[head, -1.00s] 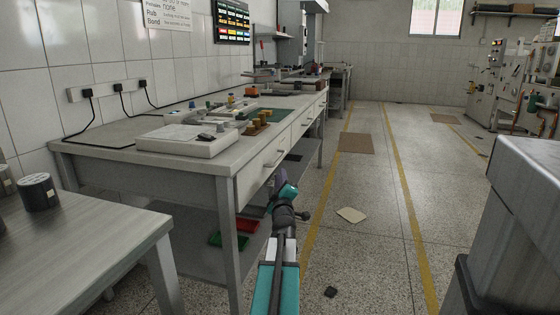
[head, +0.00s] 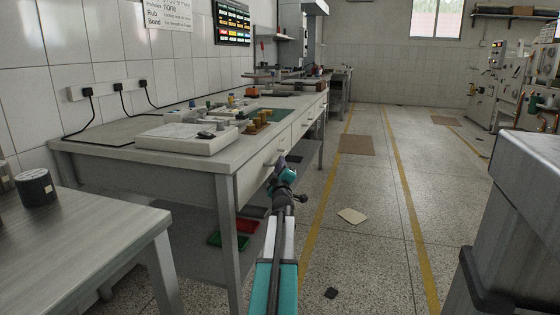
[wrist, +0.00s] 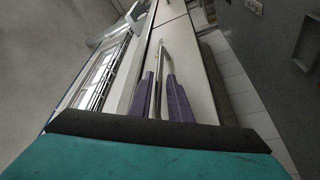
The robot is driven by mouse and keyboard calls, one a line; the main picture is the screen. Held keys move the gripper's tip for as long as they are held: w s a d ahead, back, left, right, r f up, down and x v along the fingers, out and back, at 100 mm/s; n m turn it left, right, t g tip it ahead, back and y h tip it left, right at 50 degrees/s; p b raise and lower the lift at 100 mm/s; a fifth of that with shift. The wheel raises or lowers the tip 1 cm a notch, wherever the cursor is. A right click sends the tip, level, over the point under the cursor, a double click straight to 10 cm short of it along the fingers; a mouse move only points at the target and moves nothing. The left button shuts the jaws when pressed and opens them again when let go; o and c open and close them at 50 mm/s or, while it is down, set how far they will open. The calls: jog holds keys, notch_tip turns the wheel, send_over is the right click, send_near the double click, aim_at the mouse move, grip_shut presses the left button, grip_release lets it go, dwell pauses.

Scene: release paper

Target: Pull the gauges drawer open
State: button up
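The bench (head: 228,163) has a row of pale drawers along its front. The nearest drawer front (head: 258,170) looks shut, and my gripper (head: 278,160) is right at it in the head view, partly hiding its handle. In the wrist view, the two purple fingers of my gripper (wrist: 160,76) stand apart, pointing at the pale drawer front (wrist: 196,80). A thin metal bar handle (wrist: 163,52) runs lengthwise between the fingers, with a gap showing beside it. No label is readable, so I cannot tell which drawer is the gauges drawer.
A white tray (head: 185,140) and small parts sit on the bench top. A red bin (head: 246,226) and a green bin are on the shelf below. A grey table (head: 90,220) is at left, a grey cabinet (head: 520,220) at right. The aisle floor is mostly clear.

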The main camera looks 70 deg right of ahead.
jog(key=shift+b+x, duration=0.45)
jog(key=shift+x, duration=1.85)
grip_shut()
